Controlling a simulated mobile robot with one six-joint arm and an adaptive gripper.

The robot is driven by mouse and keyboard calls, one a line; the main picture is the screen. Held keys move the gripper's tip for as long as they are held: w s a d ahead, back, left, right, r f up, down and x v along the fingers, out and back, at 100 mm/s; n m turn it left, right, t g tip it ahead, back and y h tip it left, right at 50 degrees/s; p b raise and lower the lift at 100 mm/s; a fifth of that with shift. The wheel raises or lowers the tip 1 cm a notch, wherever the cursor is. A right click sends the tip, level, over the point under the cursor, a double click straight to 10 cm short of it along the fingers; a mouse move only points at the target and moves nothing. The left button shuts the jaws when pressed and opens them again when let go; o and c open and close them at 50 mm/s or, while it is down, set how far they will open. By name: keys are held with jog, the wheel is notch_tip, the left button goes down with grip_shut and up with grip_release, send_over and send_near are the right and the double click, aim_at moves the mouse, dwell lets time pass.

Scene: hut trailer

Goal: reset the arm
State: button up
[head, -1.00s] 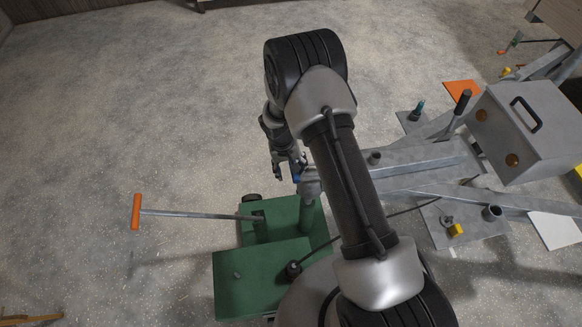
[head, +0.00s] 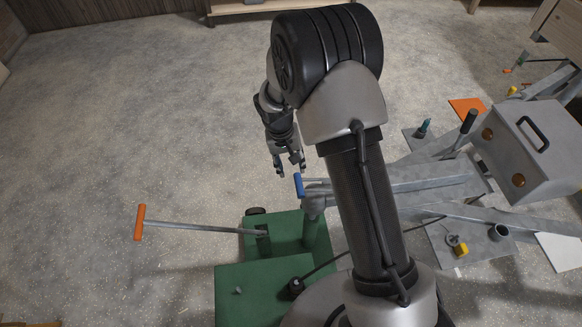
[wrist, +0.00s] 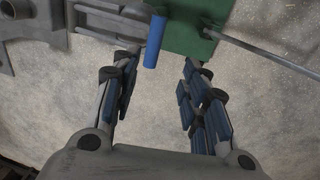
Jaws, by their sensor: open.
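My gripper (head: 290,165) is open and empty in the head view, hanging from my raised arm. It is just above and left of a blue handle (head: 299,185) at the end of the grey trailer drawbar (head: 420,175). In the wrist view my gripper (wrist: 158,95) shows two spread fingers with blue pads. The blue handle (wrist: 155,42) lies beyond the fingertips, with nothing between the fingers.
A green machine (head: 262,285) with a long orange-tipped handle (head: 140,222) stands below my gripper. A grey box (head: 530,140) and small items on plates sit on the trailer at right. The floor (head: 120,110) at left is clear.

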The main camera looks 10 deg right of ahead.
dwell(0.4)
jog(key=s+d+r+t, duration=0.1)
jog(key=s+d+r, duration=0.15)
jog(key=r, duration=0.55)
jog(key=s+d+r, duration=0.1)
jog(key=s+r, duration=0.3)
jog(key=r, duration=0.4)
jog(key=s+d+r+t, duration=0.1)
jog(key=s+r, duration=0.2)
jog(key=r, duration=0.4)
jog(key=s+d+r+t, duration=0.1)
jog(key=s+r, duration=0.2)
jog(key=s, duration=0.6)
jog(key=s+r+t+y, duration=0.1)
jog(key=s+r, duration=0.2)
jog(key=s, duration=0.6)
jog(key=shift+d+r+t+y, duration=0.3)
jog(key=shift+d+r, duration=0.1)
jog(key=shift+c, duration=0.7)
jog(key=shift+d, duration=0.15)
jog(key=shift+c, duration=0.2)
